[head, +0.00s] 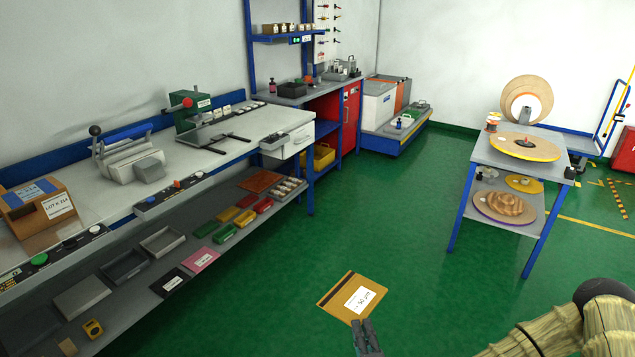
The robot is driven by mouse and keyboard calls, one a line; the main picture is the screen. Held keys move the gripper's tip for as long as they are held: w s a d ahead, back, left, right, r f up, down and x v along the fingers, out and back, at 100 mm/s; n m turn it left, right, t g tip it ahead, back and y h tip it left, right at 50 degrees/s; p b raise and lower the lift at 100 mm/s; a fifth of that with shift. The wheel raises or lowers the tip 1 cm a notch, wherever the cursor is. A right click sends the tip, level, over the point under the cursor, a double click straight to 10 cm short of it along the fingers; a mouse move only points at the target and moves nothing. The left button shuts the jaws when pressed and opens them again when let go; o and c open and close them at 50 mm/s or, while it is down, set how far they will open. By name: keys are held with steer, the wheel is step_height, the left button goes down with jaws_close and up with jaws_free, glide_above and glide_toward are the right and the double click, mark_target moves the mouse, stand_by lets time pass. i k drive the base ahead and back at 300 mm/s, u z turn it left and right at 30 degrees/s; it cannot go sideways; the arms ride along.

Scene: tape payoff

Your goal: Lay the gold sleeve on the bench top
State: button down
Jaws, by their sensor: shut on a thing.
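The gold sleeve (339,288) is a flat, gold-brown rectangle with a dark strip along one edge and a white label reading "50 µm". It shows at the lower middle of the head view, in front of the green floor. My gripper (366,327) is shut on the sleeve's near edge. The sleeve is apart from the bench. The bench top (226,148) is the pale grey surface running along the left wall.
A cardboard box (38,207), a white machine (130,155) and a green press (188,112) stand on the bench. The lower shelf (130,305) holds trays and small bins. A blue-legged cart (478,155) stands right. Green floor (385,200) lies open between.

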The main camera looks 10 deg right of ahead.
mark_target(263, 124)
steer(key=z, duration=0.75)
steer(key=i, duration=2.75)
steer(key=u, duration=0.55)
